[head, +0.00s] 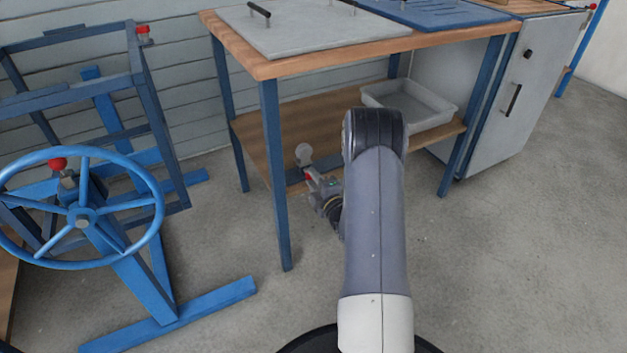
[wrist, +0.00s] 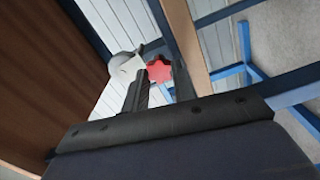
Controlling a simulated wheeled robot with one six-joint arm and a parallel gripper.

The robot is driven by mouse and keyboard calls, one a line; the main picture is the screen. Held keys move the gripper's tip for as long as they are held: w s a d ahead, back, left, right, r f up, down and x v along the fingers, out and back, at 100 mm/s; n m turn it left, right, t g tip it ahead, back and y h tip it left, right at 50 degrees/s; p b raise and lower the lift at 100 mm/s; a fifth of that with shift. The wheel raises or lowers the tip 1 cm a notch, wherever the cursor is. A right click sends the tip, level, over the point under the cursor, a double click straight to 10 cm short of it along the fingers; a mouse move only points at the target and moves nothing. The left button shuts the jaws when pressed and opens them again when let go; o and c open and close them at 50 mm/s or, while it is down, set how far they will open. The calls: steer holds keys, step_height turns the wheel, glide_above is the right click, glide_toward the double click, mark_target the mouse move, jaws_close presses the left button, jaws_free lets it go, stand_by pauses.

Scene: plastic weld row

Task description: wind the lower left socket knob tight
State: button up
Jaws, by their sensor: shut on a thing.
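A red star-shaped knob (wrist: 159,70) shows between the fingertips in the wrist view. I take it to be the lower left socket knob. A grey rounded fitting (wrist: 125,65) is right beside it. In the head view, my gripper (head: 312,181) is low at the front of the bench, near the lower shelf, with a bit of red at its tips. A grey round part (head: 304,152) shows just beyond. In the wrist view, my gripper (wrist: 160,84) is shut on the red knob, one finger on each side. My arm hides part of the area behind it.
The wooden bench (head: 290,62) has blue legs and a lower shelf (head: 255,137) with a grey tray (head: 440,112). A blue handwheel (head: 152,180) and a blue frame (head: 150,95) stand at left. A grey cabinet (head: 505,85) is at right. The floor in front is clear.

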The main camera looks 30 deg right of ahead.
steer(key=shift+n, duration=0.6)
steer(key=o, duration=1)
steer(key=shift+f, duration=0.1)
steer(key=shift+s+f, duration=0.1)
steer(key=shift+s, duration=0.05)
